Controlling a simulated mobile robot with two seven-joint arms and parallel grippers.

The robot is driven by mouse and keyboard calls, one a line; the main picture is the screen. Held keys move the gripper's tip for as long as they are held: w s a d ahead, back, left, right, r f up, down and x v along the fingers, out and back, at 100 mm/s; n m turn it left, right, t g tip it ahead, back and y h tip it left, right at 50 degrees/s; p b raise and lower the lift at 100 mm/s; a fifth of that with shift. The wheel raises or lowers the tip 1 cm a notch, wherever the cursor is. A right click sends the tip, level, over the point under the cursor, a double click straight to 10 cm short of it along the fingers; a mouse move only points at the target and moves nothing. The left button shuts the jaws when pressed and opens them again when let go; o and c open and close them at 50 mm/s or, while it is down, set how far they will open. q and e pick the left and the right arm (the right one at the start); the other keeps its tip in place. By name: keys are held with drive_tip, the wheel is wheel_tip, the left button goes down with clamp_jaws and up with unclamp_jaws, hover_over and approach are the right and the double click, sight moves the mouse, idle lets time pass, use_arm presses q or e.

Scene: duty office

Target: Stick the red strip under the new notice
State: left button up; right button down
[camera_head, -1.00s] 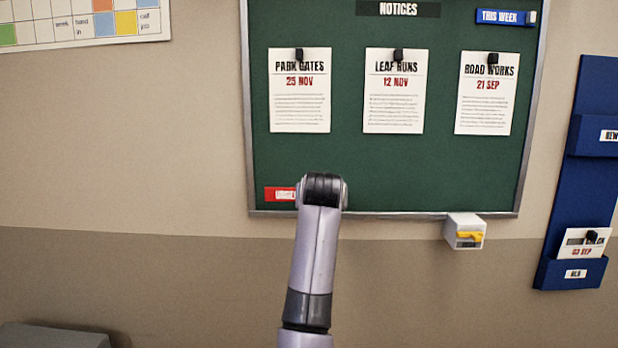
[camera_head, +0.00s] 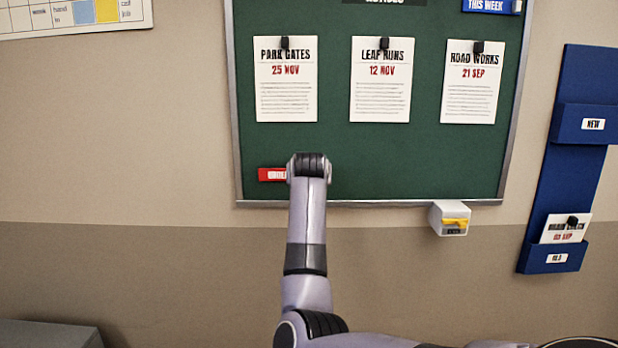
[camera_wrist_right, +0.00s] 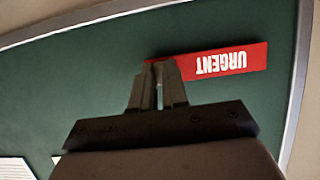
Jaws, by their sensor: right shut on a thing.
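The red strip (camera_head: 271,174) lettered URGENT is near the lower left corner of the green notice board (camera_head: 400,160). My right gripper (camera_wrist_right: 160,72) is shut on one end of the strip (camera_wrist_right: 225,62) in the right wrist view. In the head view my own wrist hides the fingers and that end. I cannot tell whether the strip touches the board. Three notices hang in a row above: PARK GATES (camera_head: 286,95), LEAF RUNS (camera_head: 380,95) and, at the right, ROAD WORKS 21 SEP (camera_head: 470,95). My left gripper is not in view.
A blue THIS WEEK strip (camera_head: 490,6) is at the board's top right. A small white box (camera_head: 437,222) with a yellow part sits at the lower frame. A blue rack (camera_head: 560,170) at right holds an old notice (camera_head: 566,230). The board below the notices is clear rightward.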

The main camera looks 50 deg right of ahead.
idle(0.3)
idle(0.4)
drive_tip(key=shift+p, duration=0.45)
drive_tip(key=shift+w+d, duration=0.25)
idle(0.7)
drive_tip(key=c, duration=1.1)
unclamp_jaws()
drive_tip(key=shift+s+a, duration=0.1)
drive_tip(key=shift+a, duration=0.05)
